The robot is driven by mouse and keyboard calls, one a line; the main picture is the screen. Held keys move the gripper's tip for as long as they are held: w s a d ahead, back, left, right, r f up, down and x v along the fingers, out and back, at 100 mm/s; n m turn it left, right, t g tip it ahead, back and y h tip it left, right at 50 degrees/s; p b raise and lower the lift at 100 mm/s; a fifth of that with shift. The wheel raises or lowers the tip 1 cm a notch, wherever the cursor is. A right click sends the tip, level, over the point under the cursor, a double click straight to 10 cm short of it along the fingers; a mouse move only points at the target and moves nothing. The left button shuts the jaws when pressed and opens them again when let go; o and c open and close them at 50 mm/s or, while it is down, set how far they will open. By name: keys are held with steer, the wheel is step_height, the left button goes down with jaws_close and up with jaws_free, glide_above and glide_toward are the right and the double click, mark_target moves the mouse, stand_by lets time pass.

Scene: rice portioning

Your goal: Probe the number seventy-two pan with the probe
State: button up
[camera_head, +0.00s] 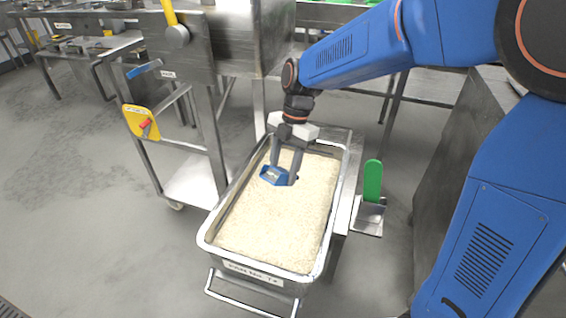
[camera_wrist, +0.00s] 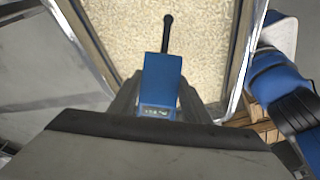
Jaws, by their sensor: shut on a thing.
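A deep metal pan (camera_head: 213,222) full of pale rice (camera_head: 275,225) stands below my arm, with a white label (camera_head: 254,272) on its front that is too small to read surely. My gripper (camera_head: 285,181) is shut on the blue probe (camera_head: 269,176) over the far half of the rice. In the wrist view the probe (camera_wrist: 161,80) has a small display facing me and a thin black stem pointing away over the rice (camera_wrist: 205,50). I cannot tell whether the stem tip touches the rice.
A green-handled scoop (camera_head: 372,182) sits in a metal holder right of the pan. A steel cart (camera_head: 190,185) with a yellow board (camera_head: 141,123) stands to the left. A steel cabinet (camera_head: 460,160) is on the right. Floor is open at the left front.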

step_height(320, 180, down, 8)
stand_by(0.8)
stand_by(4.7)
steer(key=shift+r, duration=7.3)
